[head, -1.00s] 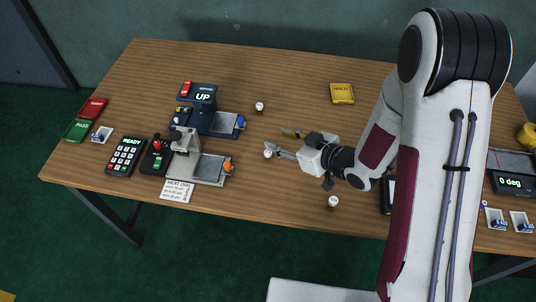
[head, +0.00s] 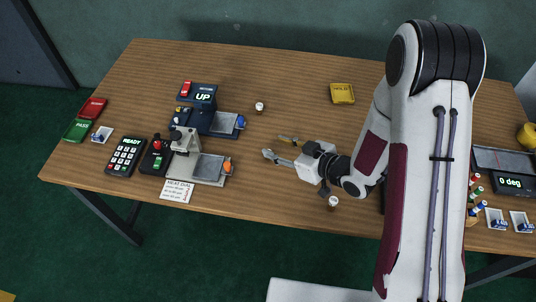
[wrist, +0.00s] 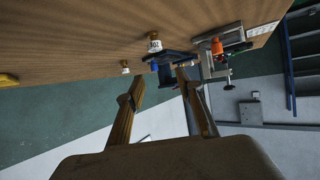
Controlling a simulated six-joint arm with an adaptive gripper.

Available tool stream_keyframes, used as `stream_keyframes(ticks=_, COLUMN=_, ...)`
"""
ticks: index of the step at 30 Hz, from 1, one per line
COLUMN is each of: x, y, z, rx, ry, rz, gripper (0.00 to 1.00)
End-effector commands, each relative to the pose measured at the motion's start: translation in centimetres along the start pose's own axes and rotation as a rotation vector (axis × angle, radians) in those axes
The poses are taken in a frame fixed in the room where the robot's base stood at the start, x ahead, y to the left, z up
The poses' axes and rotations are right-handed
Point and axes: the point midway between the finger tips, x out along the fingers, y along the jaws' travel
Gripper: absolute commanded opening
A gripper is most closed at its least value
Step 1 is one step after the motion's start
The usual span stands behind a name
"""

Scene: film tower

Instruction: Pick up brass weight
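Small weights with white labels and brass-coloured parts stand on the wooden table. One labelled weight (wrist: 154,44) shows ahead of my fingertips in the wrist view, between the two fingers' directions and apart from them. A smaller, farther weight (wrist: 124,68) shows to its left. In the head view, one weight (head: 259,106) stands beyond my gripper and another (head: 333,202) stands beside my wrist on the near side. My gripper (head: 276,146) is open and empty, pointing left, low over the table; in the wrist view its fingers (wrist: 161,84) are spread.
A blue press (head: 218,123) and a grey press (head: 207,170) stand left of my gripper. A keypad (head: 126,156) and trays lie farther left. A yellow pad (head: 342,93) lies at the back. An angle readout (head: 511,183) and small bottles are at the right.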

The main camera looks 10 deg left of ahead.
Motion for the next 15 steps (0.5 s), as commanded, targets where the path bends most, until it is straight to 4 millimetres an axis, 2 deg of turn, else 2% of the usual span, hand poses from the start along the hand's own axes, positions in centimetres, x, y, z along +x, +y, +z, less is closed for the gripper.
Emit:
stream_keyframes(ticks=6, x=0.54, y=0.06, z=1.02, rx=0.000, ry=0.001, rz=0.001, gripper=0.36)
stream_keyframes(ticks=15, x=0.62, y=0.06, z=1.19, rx=-0.001, ry=0.001, rz=0.001, gripper=0.36)
